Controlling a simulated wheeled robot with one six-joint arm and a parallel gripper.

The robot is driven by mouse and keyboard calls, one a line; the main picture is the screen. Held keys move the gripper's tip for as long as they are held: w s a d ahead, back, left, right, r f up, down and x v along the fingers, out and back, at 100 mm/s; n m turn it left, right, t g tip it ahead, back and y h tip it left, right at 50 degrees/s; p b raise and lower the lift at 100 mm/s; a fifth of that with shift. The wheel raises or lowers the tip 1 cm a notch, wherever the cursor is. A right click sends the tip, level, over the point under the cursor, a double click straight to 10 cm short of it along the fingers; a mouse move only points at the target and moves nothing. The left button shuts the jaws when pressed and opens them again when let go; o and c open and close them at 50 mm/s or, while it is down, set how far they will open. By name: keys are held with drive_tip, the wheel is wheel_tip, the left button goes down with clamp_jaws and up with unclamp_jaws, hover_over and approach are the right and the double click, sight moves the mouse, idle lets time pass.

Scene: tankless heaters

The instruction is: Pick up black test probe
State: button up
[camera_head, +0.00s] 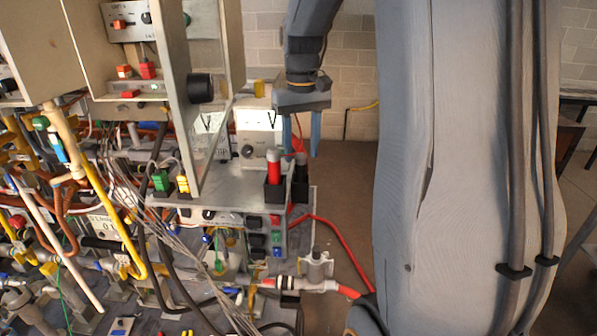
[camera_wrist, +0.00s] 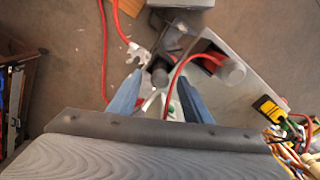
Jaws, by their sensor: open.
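The black test probe (camera_head: 300,168) stands upright in a black holder at the right front corner of the grey bench shelf, beside a red probe (camera_head: 273,165) in its own holder. My gripper (camera_head: 301,150) points down right above the black probe, with its blue fingers apart. In the wrist view, the dark round end of the black probe (camera_wrist: 159,72) shows near the tips of my open gripper (camera_wrist: 160,82), roughly between them. I cannot tell whether either finger touches it. The lower part of the probe is hidden by its holder.
White meter boxes (camera_head: 259,132) stand behind the probes, and a beige cabinet panel (camera_head: 180,80) rises to the left. A red cable (camera_head: 335,245) hangs off the shelf's right side. Dense pipes and wires fill the left. The floor (camera_head: 345,190) right of the shelf is clear.

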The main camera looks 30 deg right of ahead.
sight(300, 166)
drive_tip(key=shift+w+f+p, duration=0.2)
drive_tip(key=shift+f+p, duration=0.85)
drive_tip(key=shift+f, duration=1.85)
clamp_jaws()
wheel_tip(300, 166, up, 10)
drive_tip(key=shift+r+b, duration=0.1)
drive_tip(key=shift+b, duration=1.15)
drive_tip(key=c, duration=0.8)
unclamp_jaws()
drive_tip(key=shift+c, duration=0.6)
